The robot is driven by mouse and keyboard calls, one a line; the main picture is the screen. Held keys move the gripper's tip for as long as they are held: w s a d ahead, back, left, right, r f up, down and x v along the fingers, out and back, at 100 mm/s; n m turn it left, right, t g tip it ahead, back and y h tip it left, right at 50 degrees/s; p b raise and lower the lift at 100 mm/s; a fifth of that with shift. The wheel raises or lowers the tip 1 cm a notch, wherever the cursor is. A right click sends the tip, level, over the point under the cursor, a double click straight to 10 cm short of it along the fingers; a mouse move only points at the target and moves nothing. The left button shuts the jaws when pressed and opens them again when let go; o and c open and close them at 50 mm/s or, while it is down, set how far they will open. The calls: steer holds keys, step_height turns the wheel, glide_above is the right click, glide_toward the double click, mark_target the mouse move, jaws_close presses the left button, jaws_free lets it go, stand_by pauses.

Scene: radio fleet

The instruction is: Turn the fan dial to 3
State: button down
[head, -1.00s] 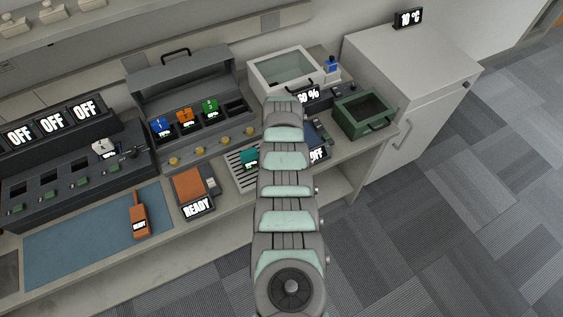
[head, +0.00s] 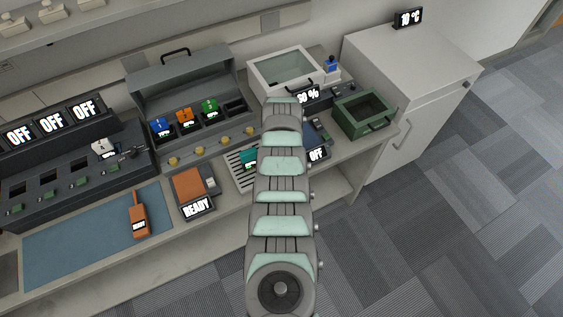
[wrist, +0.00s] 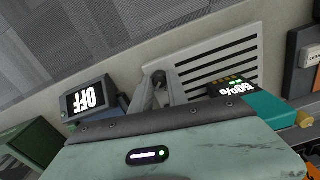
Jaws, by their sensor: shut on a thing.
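My gripper (wrist: 161,84) shows in the wrist view, its two grey fingers shut on a small dark knob (wrist: 158,75), which appears to be the fan dial. Its number markings cannot be read. Beside it on the left, a dark display (wrist: 88,101) reads OFF; an OFF display (head: 317,155) also shows in the head view, at the front of a dark blue unit (head: 316,135) just right of my arm. In the head view my arm hides the gripper and the knob.
A slatted pale panel (wrist: 225,55) lies right of the fingers, with a teal device (wrist: 272,108) reading 50% on it. A green bin (head: 364,114) and a white basin (head: 261,83) stand nearby. A brown pad (head: 188,184) reading READY is left of my arm.

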stand_by(0.4)
steer(key=c, duration=1.3)
jaws_free()
steer(key=shift+r, duration=0.1)
steer(key=shift+w+r, duration=0.15)
steer(key=shift+r, duration=0.45)
step_height(320, 180, up, 9)
steer(key=shift+r, duration=0.2)
